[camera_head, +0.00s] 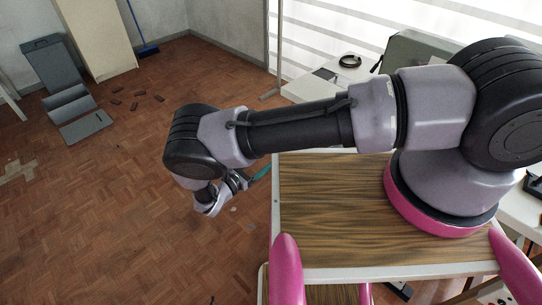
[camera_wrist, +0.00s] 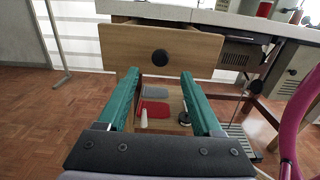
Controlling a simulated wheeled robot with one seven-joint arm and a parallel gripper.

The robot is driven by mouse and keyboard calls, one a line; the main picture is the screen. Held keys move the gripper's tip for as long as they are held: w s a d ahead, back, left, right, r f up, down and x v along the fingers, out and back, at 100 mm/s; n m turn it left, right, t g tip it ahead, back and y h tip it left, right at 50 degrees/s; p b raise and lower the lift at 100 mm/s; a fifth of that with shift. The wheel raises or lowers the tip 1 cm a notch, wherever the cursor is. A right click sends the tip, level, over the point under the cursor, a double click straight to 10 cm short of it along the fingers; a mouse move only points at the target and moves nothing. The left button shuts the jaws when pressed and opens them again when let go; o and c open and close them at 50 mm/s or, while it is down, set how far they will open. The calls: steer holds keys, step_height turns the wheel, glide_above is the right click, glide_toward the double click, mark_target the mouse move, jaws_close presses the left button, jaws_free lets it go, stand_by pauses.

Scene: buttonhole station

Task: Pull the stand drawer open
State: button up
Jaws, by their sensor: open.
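The wooden stand drawer (camera_wrist: 198,52) has a round black knob (camera_wrist: 160,58) in the middle of its front and sits under a white tabletop (camera_wrist: 232,19) in the wrist view. A strip shows between the drawer's upper edge and the tabletop; I cannot tell how far out the drawer stands. My gripper (camera_wrist: 158,76) is open, its two teal fingers spread wide. The knob lies beyond and just above the fingertips, between them in the picture, and nothing is held. In the head view one teal finger (camera_head: 262,172) shows past my wrist; the drawer front is hidden there.
Between the fingers, a wooden surface carries a red pad (camera_wrist: 155,109), a grey pad (camera_wrist: 157,92), a white cone (camera_wrist: 143,119) and a dark round piece (camera_wrist: 184,118). A pedal (camera_wrist: 238,135) and table legs stand at right. The parquet floor (camera_head: 110,200) is largely clear.

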steer(key=shift+v, duration=2.15)
steer(key=w+d+r+m+g+y, duration=0.15)
steer(key=w+r+m+g, duration=0.25)
steer(key=r, duration=0.5)
steer(key=w+d+r+m+g+y, duration=0.1)
steer(key=w+d+r+m+g, duration=0.2)
steer(key=r, duration=0.6)
steer(key=w+r+m+g+y, duration=0.1)
steer(key=w+r+m+g, duration=0.4)
steer(key=r, duration=0.5)
steer(key=s+d+r+m+g+y, duration=0.1)
steer(key=d+r+m+y, duration=0.25)
steer(key=d+r, duration=0.4)
steer(key=d+r+m+g+y, duration=0.1)
steer(key=d+r+m+y, duration=0.25)
steer(key=r, duration=0.75)
steer(key=s+d+r+m+t+y, duration=0.4)
steer(key=s+d+r+m+t, duration=0.4)
steer(key=s+d+r+m, duration=0.4)
steer(key=s+d+r, duration=0.3)
steer(key=s+r, duration=0.2)
steer(key=shift+s+d, duration=0.25)
steer(key=shift+d, duration=0.15)
